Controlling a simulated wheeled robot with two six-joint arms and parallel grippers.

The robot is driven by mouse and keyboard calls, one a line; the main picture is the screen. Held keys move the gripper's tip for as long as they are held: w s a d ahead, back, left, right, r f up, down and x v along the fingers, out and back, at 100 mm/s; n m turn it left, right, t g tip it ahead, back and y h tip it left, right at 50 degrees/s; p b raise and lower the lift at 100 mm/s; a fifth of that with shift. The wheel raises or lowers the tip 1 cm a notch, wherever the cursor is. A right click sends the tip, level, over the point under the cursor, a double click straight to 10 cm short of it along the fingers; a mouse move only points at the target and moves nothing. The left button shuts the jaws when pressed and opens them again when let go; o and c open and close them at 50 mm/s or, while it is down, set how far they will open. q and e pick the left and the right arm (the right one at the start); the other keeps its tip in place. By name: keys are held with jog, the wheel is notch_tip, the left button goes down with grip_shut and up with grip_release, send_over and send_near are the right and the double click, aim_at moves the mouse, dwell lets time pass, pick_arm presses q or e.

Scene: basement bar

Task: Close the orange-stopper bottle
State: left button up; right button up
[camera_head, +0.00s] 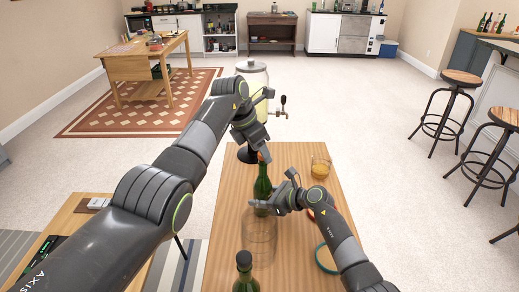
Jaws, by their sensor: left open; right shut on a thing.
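The green bottle (262,186) stands upright on the wooden table (230,180).
A clear glass container (259,238) and a second dark green bottle (245,271) stand nearer on the table.

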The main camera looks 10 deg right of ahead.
pick_arm(q)
jog(key=v, duration=1.1)
jog(key=shift+a+r, duration=0.2)
jog(key=shift+r, duration=0.05)
pick_arm(e)
jog(key=o, duration=1.5)
jog(key=shift+c, duration=0.2)
pick_arm(q)
jog(key=shift+f+b, duration=1.15)
pick_arm(e)
jog(key=v, duration=1.7)
jog(key=shift+r, duration=0.25)
pick_arm(q)
jog(key=shift+d, duration=0.1)
pick_arm(e)
jog(key=shift+s+d, duration=0.1)
jog(key=shift+d, duration=0.05)
